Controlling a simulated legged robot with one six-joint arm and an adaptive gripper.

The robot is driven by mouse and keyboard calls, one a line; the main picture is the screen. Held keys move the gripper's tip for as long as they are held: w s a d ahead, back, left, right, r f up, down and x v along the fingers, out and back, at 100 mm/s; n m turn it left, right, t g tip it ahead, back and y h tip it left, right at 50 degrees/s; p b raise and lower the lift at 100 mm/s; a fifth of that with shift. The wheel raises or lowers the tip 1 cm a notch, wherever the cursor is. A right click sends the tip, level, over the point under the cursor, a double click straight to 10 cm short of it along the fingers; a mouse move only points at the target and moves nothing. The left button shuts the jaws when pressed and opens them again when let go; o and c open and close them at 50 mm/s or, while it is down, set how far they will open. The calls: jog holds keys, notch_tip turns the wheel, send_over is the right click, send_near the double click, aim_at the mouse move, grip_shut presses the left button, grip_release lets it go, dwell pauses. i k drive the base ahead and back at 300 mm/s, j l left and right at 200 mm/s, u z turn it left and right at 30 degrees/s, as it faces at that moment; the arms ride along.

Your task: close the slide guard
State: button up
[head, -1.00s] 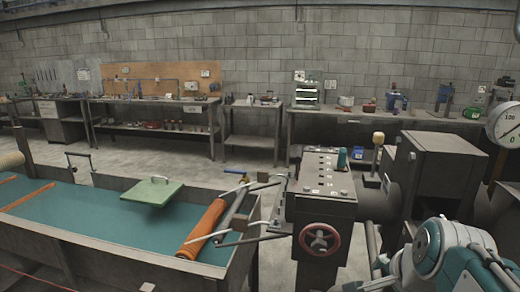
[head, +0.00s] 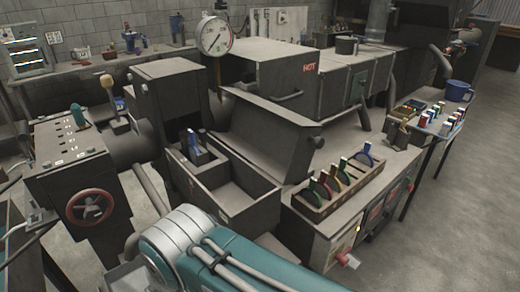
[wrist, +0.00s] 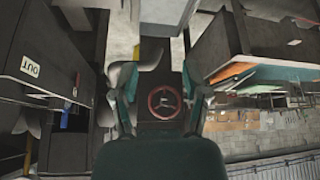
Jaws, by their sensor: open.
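I cannot tell for certain which part is the slide guard. A dark sloping panel (head: 268,128) stands beside an open-topped metal box (head: 240,195) on the machine in the head view. A blue-handled piece (head: 192,145) stands in that box's left part. My gripper (wrist: 158,80) shows in the wrist view with its two teal fingers spread and nothing between them. The red handwheel (wrist: 165,101) appears between the fingers, beyond them. The gripper itself is outside the head view; only my teal arm shows there, at the bottom.
The red handwheel (head: 89,207) is on the slotted control box (head: 75,150) at left. A round gauge (head: 215,36) stands behind the box. A rack of coloured handles (head: 335,185) sits at right, near a side table with a blue mug (head: 458,91). Open floor lies at far right.

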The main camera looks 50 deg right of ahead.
aim_at(281, 142)
jog(key=k+j+z, duration=0.15)
jog(key=z, duration=1.8)
